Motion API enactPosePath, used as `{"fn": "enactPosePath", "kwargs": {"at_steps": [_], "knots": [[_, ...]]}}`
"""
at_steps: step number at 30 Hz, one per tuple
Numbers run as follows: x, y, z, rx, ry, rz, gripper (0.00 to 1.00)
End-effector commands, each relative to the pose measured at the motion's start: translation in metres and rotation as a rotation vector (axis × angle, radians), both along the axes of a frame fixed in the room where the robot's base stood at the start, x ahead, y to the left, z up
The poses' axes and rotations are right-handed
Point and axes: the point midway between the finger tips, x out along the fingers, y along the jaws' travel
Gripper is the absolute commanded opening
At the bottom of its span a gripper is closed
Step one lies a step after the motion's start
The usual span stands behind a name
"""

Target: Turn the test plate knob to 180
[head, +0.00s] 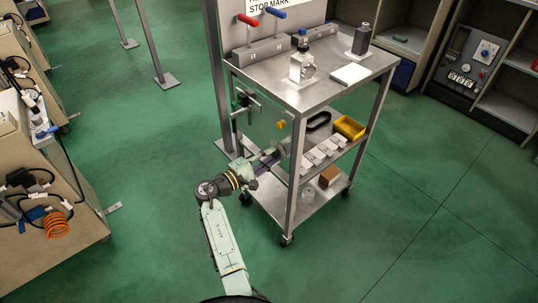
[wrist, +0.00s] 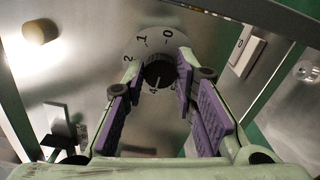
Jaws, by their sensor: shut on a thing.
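The test plate knob (wrist: 158,70) is a dark round knob on a metal plate in the wrist view. A pale dial ring around it carries the figures 2, 1 and 0 along its upper side. A small pale mark shows low on the knob. My gripper (wrist: 160,77) has its purple-padded fingers on either side of the knob and is shut on it. In the head view my gripper (head: 264,160) reaches in at the lower left side of the metal cart. The knob cannot be made out there.
A tan round knob (wrist: 40,32) and a white switch (wrist: 245,52) sit on the same plate. A cluttered bench (head: 50,190) stands left; green floor between is clear.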

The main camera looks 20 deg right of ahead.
Motion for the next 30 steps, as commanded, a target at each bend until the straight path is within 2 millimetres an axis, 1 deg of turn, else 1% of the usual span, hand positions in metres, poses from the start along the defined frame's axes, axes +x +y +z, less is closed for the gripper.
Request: {"fn": "enactPosePath", "kwargs": {"at_steps": [17, 18, 27, 30], "knots": [[0.0014, 0.0008, 0.0009, -0.012, 0.030, 0.004, 0.00], [0.0014, 0.0008, 0.0009, -0.012, 0.030, 0.005, 0.27], [0.0007, 0.0005, 0.0004, -0.011, 0.030, 0.002, 0.46], [0.0006, 0.0004, 0.0003, -0.012, 0.031, 0.002, 0.46]]}}
